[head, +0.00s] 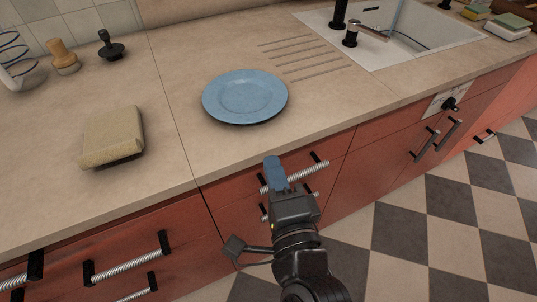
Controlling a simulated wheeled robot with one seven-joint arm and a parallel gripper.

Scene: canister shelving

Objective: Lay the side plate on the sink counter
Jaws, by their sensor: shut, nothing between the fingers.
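The blue side plate (245,97) lies flat and face up on the beige sink counter (215,52), near its front edge and left of the drain grooves. My gripper (272,162) is shut and empty. In the picture it shows below the plate, in front of the red drawer fronts, apart from the plate.
A beige sponge-like block (112,136) lies on the counter at left. A wooden-handled brush (63,57) and a black stopper-like item (110,46) stand at the back. The sink (440,32) with a dark tap (352,32) is at upper right. Drawer handles (295,177) stick out near my gripper.

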